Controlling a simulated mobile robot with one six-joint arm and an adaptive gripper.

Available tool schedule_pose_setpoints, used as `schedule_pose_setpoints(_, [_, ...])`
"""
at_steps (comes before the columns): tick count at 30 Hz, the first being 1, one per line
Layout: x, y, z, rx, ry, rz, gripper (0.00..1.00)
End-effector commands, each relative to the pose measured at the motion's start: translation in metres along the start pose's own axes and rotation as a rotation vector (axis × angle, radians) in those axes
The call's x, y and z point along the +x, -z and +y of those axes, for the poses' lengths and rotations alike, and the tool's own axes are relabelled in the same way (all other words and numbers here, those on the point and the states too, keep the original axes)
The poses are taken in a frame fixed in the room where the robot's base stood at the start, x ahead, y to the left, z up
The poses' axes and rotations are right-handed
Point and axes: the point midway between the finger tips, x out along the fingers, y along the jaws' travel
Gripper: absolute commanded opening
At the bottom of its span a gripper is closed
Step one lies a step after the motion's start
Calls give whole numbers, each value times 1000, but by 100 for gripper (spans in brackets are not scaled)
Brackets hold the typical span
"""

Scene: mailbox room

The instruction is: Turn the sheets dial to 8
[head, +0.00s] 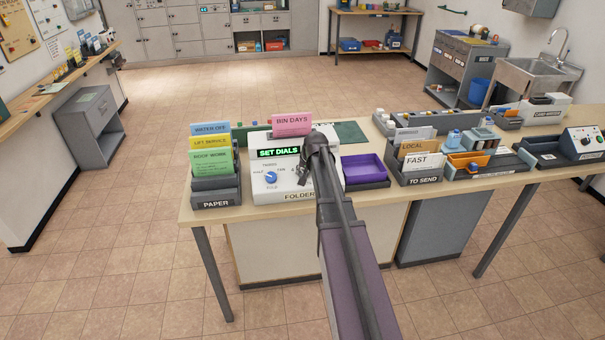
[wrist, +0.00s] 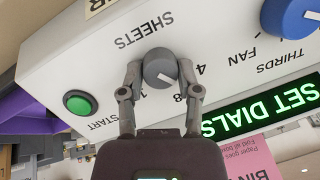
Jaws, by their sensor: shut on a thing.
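The white folder machine (head: 262,184) stands on the table with a green "SET DIALS" display (head: 279,153). My gripper (head: 318,150) is over its right part and hides the sheets dial in the head view. In the wrist view, which is upside down, the grey sheets dial (wrist: 158,62) sits between the two fingertips of my gripper (wrist: 161,74), shut on its sides. The dial's white line slants to the lower right, towards the side with the 4 and 8. The fingers partly cover the numbers, so the exact setting is hard to tell.
A blue fold dial (head: 271,177) is left on the machine; a green start button (wrist: 78,103) is beyond the sheets dial. A paper rack (head: 215,184) stands left, a purple tray (head: 364,170) right, and a pink "BIN DAYS" card (head: 292,124) behind.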

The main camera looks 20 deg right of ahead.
Motion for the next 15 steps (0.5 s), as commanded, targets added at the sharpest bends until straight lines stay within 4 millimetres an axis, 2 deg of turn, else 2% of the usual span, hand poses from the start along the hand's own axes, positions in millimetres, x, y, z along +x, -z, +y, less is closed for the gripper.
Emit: schedule_pose_setpoints(15, [1,-3,1,441,93,21,0])
